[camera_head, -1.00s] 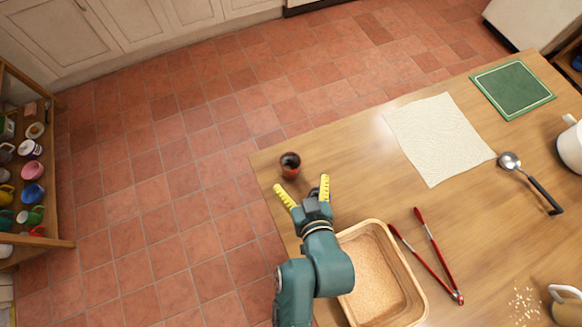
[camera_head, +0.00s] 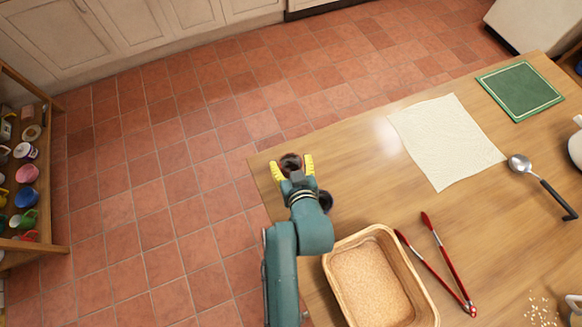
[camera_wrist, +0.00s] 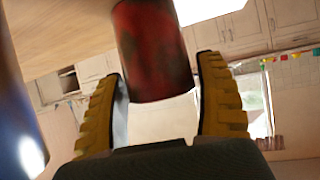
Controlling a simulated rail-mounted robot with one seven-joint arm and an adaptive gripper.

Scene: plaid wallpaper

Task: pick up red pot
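The small red pot (camera_head: 291,161) with a dark inside stands near the table's far left corner. My gripper (camera_head: 292,165) is at the pot, with one yellow finger on either side of it. In the wrist view the mottled red pot (camera_wrist: 155,50) is between the two fingers of my gripper (camera_wrist: 161,75). The fingers are apart, with a narrow gap seeming to show on each side of the pot. In the head view my gripper hides the pot's near side.
A wooden tray (camera_head: 333,268) sits near my arm, with red tongs (camera_head: 446,262) beside it. A pale cloth (camera_head: 443,140), a green board (camera_head: 520,90) and a ladle (camera_head: 545,188) lie further right. The table's left edge is close to the pot.

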